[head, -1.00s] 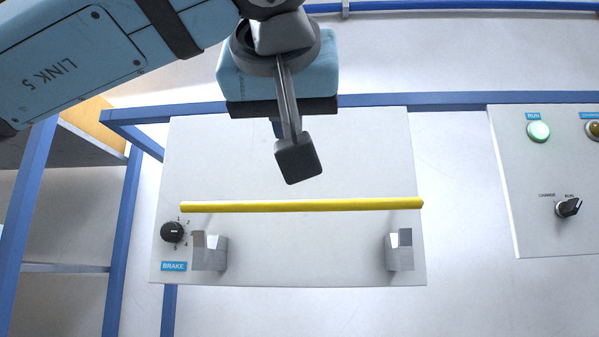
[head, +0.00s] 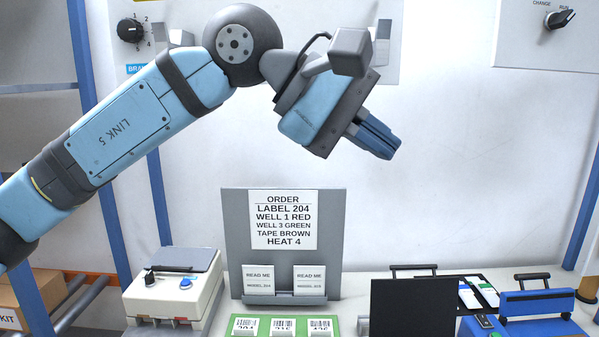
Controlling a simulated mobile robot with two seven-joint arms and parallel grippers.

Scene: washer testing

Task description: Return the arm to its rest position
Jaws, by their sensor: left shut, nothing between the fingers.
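My left arm comes in from the left across the upper part of the head view. My left gripper (head: 376,137) is shut and empty, its blue fingers together and pointing down to the right. It is in the air in front of the pale wall, touching nothing that I can see. My right gripper is not in view.
A grey stand with an order sheet (head: 282,220) is below the gripper. A white box with a blue button (head: 175,290), green label cards (head: 277,327), a dark panel (head: 411,307) and a blue case (head: 540,304) line the bench. A brake dial (head: 130,28) is upper left.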

